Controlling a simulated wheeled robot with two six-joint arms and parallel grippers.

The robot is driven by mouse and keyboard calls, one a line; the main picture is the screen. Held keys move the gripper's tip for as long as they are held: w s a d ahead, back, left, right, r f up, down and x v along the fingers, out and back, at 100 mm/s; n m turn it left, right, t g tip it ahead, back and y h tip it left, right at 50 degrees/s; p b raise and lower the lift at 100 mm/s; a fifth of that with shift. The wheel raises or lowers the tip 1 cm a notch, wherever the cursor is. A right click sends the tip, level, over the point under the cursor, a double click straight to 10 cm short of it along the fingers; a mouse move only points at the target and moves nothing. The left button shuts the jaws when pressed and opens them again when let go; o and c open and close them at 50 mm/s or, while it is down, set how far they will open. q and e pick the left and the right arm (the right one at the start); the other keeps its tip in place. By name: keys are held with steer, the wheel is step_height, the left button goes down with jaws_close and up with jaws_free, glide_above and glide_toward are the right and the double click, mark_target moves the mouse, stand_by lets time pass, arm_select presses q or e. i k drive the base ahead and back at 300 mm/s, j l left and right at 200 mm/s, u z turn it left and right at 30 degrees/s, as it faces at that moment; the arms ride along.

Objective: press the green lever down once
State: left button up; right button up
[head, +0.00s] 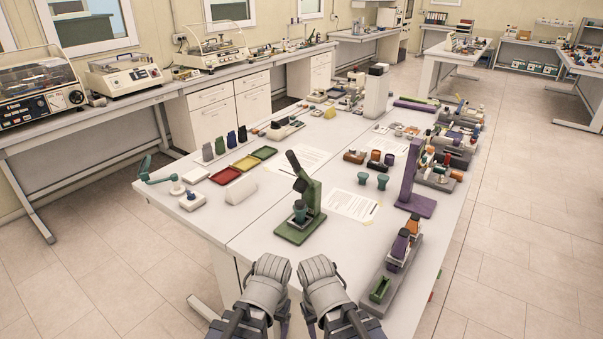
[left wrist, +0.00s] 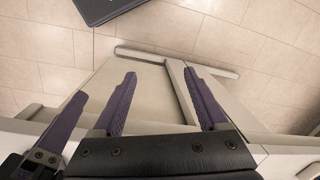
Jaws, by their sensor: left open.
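A green stand (head: 300,229) is on the near table, with a green upright and a dark arm (head: 293,162) sloping up to the left at its top. A teal cup-like part (head: 299,210) is at the foot of the upright. My two arms are at the bottom of the head view, short of the stand and touching nothing on the table. My left gripper (left wrist: 165,73) is open and empty in the left wrist view, above the table edge and floor. Another purple finger at that view's left seems to be my right gripper's; its opening is not clear.
A teal crank-shaped handle (head: 160,172) is at the table's left end. A purple stand (head: 410,180) and a grey tray (head: 378,297) with a green part are on the right. A white block (head: 241,191) and paper sheet (head: 351,203) flank the green stand.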

mark_target(303, 181)
steer(key=k, duration=0.9)
steer(key=k+u, duration=0.35)
steer(key=u, duration=0.95)
steer(key=l, duration=1.3)
steer(key=k+l, duration=0.1)
steer(key=l, duration=1.2)
steer(key=k+l, duration=0.1)
steer(key=l, duration=1.2)
